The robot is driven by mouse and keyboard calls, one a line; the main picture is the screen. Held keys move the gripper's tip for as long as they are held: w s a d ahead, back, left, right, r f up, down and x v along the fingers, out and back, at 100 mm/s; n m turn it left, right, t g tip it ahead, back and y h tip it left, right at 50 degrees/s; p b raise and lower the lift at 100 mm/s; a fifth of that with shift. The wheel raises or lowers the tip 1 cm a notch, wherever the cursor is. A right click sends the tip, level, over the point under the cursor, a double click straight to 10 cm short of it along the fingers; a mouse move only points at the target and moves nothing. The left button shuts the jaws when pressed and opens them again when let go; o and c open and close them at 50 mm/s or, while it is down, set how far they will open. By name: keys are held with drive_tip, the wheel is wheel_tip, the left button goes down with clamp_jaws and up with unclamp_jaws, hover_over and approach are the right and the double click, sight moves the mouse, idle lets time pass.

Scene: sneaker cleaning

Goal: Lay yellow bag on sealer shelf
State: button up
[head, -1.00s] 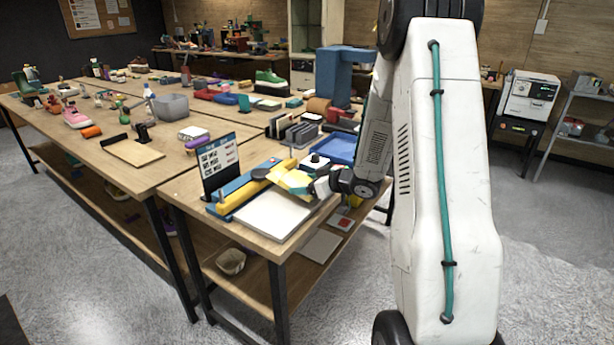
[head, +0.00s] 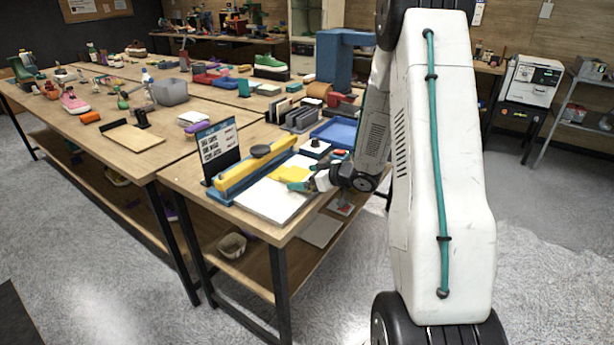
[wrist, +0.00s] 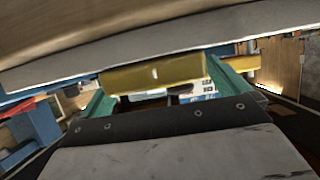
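The yellow bag (head: 290,174) is over the white sealer shelf (head: 268,205) in the head view, looking flat and low, close to the sealer's yellow bar (head: 240,176). Whether its whole underside touches the shelf is unclear. My gripper (head: 296,181) is at the bag, with one teal finger along its near side; the far finger is mostly hidden. In the wrist view, the teal fingers (wrist: 165,85) are well apart, at the two ends of a yellow shape (wrist: 155,77) that looks like the bag. I cannot tell whether they press on it.
A dark sign with white text (head: 217,148) stands behind the sealer on the left. A blue tray (head: 335,134) and a rack of dark upright panels (head: 300,118) are behind. The shelf's near left part is bare.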

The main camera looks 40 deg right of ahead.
drive_tip(key=v, duration=0.7)
drive_tip(key=s+d+f+h, duration=0.1)
drive_tip(key=s+d+f+m+g+h, duration=0.1)
drive_tip(key=d+f, duration=0.1)
drive_tip(key=d+f+g+h, duration=0.1)
drive_tip(key=shift+s+d+f+m+h, duration=0.25)
drive_tip(key=shift+s+d+m+h, duration=0.05)
drive_tip(key=shift+s+d, duration=0.1)
drive_tip(key=s+d+r+m+g+h, duration=0.2)
drive_tip(key=s+d+m+g+h, duration=0.15)
drive_tip(key=s+g, duration=0.2)
drive_tip(key=s+a+r+m+g+h, duration=0.1)
drive_tip(key=s+a+r+g+h, duration=0.1)
drive_tip(key=s+a+r+g, duration=0.4)
drive_tip(key=s+a+r+y, duration=0.1)
drive_tip(key=s+a+r, duration=0.4)
drive_tip(key=a, duration=0.3)
drive_tip(key=s+a+r+n+t+y, duration=0.1)
drive_tip(key=s+a+r+y, duration=0.1)
drive_tip(key=s+a+r, duration=0.3)
drive_tip(key=s+a+r+n+t+y, duration=0.1)
drive_tip(key=s+a+r, duration=0.4)
drive_tip(key=a, duration=0.7)
drive_tip(key=shift+s+a, duration=0.15)
drive_tip(key=shift+a, duration=0.2)
